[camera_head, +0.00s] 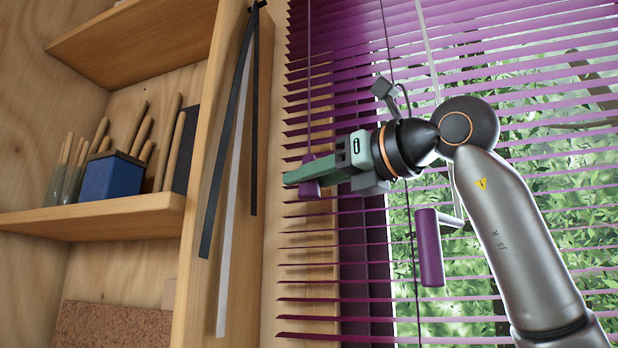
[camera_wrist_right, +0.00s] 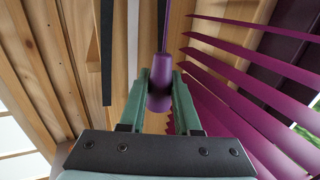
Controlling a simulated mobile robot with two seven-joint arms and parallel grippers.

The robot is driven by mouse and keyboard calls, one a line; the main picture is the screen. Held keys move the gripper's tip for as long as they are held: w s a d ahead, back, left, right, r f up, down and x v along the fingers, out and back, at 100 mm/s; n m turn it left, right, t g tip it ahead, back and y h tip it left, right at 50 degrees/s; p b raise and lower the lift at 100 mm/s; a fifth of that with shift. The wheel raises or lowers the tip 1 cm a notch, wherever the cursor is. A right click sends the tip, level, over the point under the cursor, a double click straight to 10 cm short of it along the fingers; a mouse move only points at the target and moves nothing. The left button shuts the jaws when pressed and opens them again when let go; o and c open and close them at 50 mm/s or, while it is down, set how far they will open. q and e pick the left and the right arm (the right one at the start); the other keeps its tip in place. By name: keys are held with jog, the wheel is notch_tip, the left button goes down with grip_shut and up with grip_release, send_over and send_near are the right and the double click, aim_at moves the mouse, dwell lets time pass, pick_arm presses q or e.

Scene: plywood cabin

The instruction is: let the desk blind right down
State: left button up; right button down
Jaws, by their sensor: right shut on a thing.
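The purple desk blind (camera_head: 520,90) hangs across the window, its slats spread with greenery showing between them. A purple cord pull (camera_head: 310,186) hangs on a thin cord at the blind's left side. My right gripper (camera_head: 308,175) is shut on this pull, and the right wrist view shows the pull (camera_wrist_right: 160,88) between the two green fingers (camera_wrist_right: 160,100). The blind's lower end is not clearly in view. My left gripper is not in view.
A purple crank handle (camera_head: 429,248) hangs in front of the slats below my right wrist. Dark and pale strips (camera_head: 232,170) hang on the wooden post at left. Shelves hold a blue box (camera_head: 110,177) and several wooden-handled tools.

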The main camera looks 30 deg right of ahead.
aim_at(314, 157)
jog(key=shift+r, duration=0.15)
notch_tip(314, 157, up, 5)
jog(key=p, duration=0.4)
jog(key=shift+d+f+p, duration=0.1)
jog(key=shift+f+p, duration=0.1)
jog(key=shift+p, duration=0.2)
jog(key=shift+s, duration=0.1)
jog(key=c, duration=0.6)
grip_release()
jog(key=shift+f, duration=0.1)
jog(key=shift+s+d+b, duration=0.1)
jog(key=shift+s+b, duration=0.2)
jog(key=b+v, duration=0.2)
jog(key=v, duration=0.9)
jog(key=shift+s+d, duration=0.1)
jog(key=shift+s, duration=0.25)
